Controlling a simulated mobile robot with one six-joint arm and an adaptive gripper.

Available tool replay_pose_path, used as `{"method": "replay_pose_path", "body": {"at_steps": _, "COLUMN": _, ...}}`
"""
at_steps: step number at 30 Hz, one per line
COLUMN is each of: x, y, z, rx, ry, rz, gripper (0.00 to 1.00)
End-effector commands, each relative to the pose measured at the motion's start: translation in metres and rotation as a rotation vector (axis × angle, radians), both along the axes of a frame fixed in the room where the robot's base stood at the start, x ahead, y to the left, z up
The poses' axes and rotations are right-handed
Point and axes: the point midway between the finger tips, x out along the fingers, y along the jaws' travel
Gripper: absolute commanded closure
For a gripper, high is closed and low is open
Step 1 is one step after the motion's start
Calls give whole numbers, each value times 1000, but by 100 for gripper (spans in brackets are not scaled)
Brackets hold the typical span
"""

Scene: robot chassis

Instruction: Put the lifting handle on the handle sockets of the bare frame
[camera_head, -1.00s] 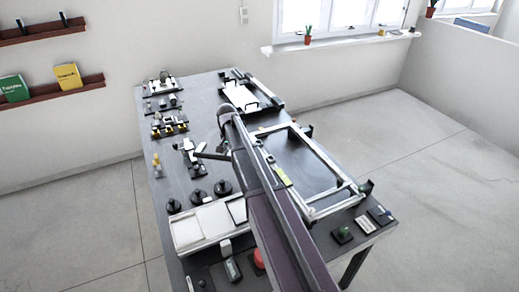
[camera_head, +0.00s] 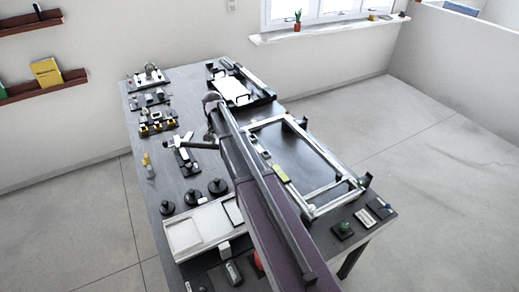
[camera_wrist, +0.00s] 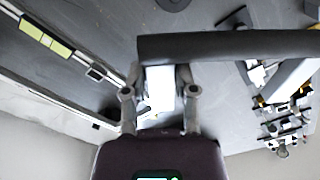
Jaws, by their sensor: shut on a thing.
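The lifting handle (camera_wrist: 240,45) is a dark bar across the upper part of the wrist view, running out of the picture at the right. My gripper (camera_wrist: 160,92) is shut on it near its left end as seen there. The bare frame (camera_head: 338,188) is a silver rectangle on the right of the table, apart from the handle.
A tray with a white plate (camera_head: 231,91) stands at the far end. Black round knobs (camera_head: 193,197), a white tray (camera_head: 183,238) and several small parts (camera_head: 155,118) line the left side. Small modules (camera_head: 343,230) lie at the near right. Bare tabletop (camera_head: 185,95) shows towards the back.

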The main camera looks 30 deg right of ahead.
Motion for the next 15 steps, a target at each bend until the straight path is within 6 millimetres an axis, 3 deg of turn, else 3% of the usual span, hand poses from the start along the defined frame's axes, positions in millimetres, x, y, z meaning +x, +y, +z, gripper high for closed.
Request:
{"method": "replay_pose_path", "body": {"at_steps": 8, "x": 3, "y": -4, "z": -2, "rx": 3, "ry": 5, "rz": 12, "gripper": 100}}
{"method": "replay_pose_path", "body": {"at_steps": 15, "x": 19, "y": -22, "z": -15, "rx": 27, "ry": 41, "rz": 108, "gripper": 100}}
